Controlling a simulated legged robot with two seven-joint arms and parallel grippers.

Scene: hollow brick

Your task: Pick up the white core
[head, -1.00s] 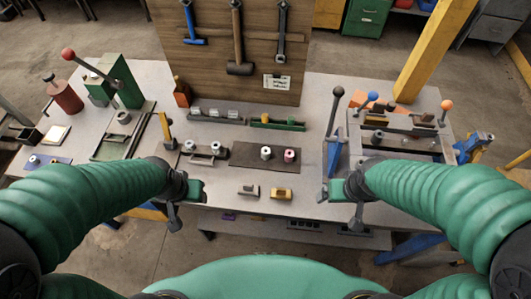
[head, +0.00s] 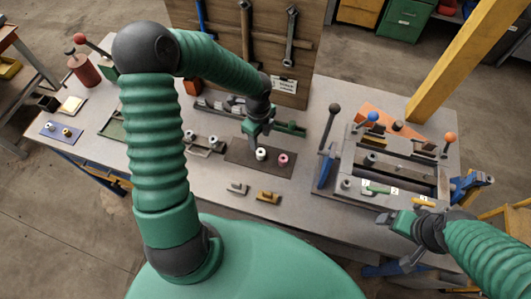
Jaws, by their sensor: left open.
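The white core (head: 261,154) is a small pale cylinder standing on a dark mat (head: 240,158) in the middle of the table. A pink core (head: 283,159) stands to its right on the same mat. My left gripper (head: 254,143) is open and points down just above and behind the white core. The fingertips are small here, and I cannot tell whether they touch it. My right gripper (head: 404,242) is at the table's front right edge, away from the cores, and its jaw opening is unclear.
A fixture with levers (head: 400,165) fills the right side. A tool board (head: 270,50) stands at the back.

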